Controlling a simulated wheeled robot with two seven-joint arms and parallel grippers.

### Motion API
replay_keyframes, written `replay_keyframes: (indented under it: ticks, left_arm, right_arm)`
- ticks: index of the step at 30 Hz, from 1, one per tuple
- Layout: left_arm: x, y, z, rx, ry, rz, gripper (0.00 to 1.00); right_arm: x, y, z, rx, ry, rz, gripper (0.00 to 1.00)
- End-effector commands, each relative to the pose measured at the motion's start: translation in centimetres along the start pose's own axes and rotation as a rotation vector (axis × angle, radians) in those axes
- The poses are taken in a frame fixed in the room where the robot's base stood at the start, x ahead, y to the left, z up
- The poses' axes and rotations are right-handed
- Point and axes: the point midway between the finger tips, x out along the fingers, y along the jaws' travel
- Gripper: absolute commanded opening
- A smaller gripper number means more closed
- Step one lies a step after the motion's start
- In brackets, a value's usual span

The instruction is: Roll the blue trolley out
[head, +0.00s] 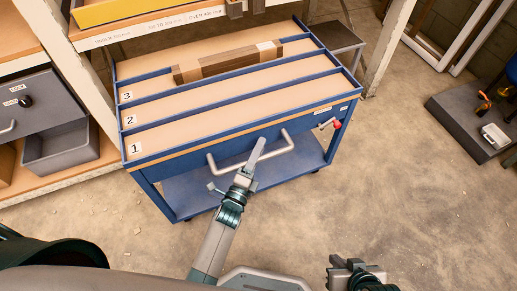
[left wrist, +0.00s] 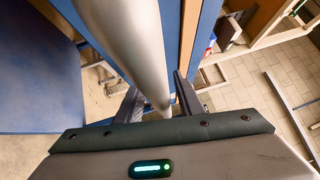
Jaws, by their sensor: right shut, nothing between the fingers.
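The blue trolley (head: 240,148) stands at the bench, its top split into lanes marked 1, 2 and 3. A pale tubular handle (head: 279,149) juts from its front; a red-knobbed lever (head: 336,125) sits at its right end. My left gripper (head: 258,152) is at the middle of the handle. In the left wrist view the handle bar (left wrist: 143,50) runs between the fingers of my left gripper (left wrist: 158,95); whether they press on it is unclear. My right gripper (head: 340,268) is low at the bottom edge, shut and empty, away from the trolley.
A dark wooden block with tan bands (head: 228,61) lies on the trolley's far lane. A grey drawer unit (head: 40,110) and open grey bin (head: 62,148) are to the left. A dark platform (head: 470,125) with small items stands at right. The concrete floor (head: 370,190) in front is mostly clear.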

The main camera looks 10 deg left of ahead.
Motion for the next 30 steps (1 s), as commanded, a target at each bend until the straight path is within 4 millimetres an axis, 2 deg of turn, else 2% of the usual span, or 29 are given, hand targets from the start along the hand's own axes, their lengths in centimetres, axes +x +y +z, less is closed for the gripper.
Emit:
replay_keyframes:
  ticks: [8, 14, 20, 30]
  left_arm:
    - [0.0, -0.1, 0.0, 0.001, 0.0, -0.002, 0.34]
    - [-1.1, -0.1, 0.0, 0.001, 0.0, -0.002, 0.34]
    - [-3.9, 0.0, 0.0, 0.001, 0.0, 0.0, 0.34]
    - [-10.7, 0.0, 0.0, 0.0, 0.0, 0.0, 0.34]
  right_arm:
    - [0.0, 0.0, 0.0, 0.0, 0.0, 0.0, 0.0]
    - [0.0, 0.0, 0.0, 0.0, 0.0, 0.0, 0.0]
    - [0.0, 0.0, 0.0, 0.0, -0.001, 0.0, 0.0]
    - [0.1, 0.0, 0.0, 0.001, 0.004, -0.001, 0.0]
